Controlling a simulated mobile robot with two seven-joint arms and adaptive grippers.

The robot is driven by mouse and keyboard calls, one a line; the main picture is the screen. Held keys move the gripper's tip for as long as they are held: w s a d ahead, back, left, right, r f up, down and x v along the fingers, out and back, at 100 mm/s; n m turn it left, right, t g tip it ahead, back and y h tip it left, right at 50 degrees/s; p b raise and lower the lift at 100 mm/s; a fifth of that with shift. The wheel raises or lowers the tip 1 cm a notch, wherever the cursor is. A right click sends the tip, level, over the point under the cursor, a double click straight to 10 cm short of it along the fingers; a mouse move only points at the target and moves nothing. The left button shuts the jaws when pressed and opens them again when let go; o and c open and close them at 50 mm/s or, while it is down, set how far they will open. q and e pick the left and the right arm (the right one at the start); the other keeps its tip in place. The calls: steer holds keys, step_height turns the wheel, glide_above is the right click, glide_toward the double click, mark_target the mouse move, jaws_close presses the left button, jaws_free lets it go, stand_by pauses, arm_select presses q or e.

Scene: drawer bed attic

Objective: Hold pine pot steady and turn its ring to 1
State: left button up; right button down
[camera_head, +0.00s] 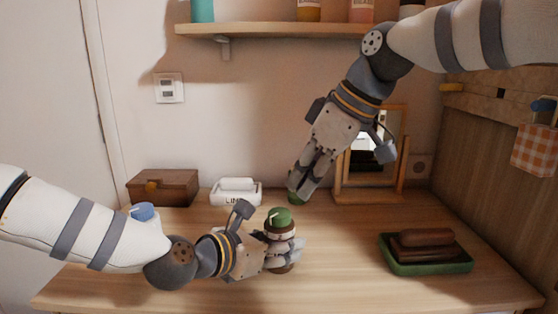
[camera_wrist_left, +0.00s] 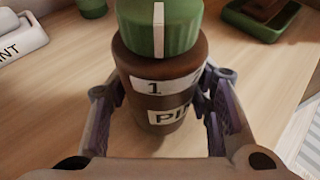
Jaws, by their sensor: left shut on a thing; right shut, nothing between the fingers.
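The pine pot (camera_wrist_left: 135,75) is a brown jar with a green ring (camera_wrist_left: 160,28) on top, upright on the desk. In the left wrist view a white line on the ring stands almost straight above the "1" on its label; the name label below is partly cut off. In the head view the pot's green top (camera_head: 281,216) shows beyond my left gripper (camera_head: 280,254). My left gripper is shut around the pot's body, a finger on each side. My right gripper (camera_head: 300,190) is shut and empty, pointing down behind the pot and apart from it.
Another green item (camera_head: 293,199) shows partly behind my right fingertips. A white labelled box (camera_head: 236,193) and a brown chest (camera_head: 162,187) stand at the back left. A mirror (camera_head: 370,190) stands at the back right. A green tray (camera_head: 428,268) holds brown things. The front desk is clear.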

arm_select(q)
steer(key=o, duration=1.3)
steer(key=shift+o, duration=0.2)
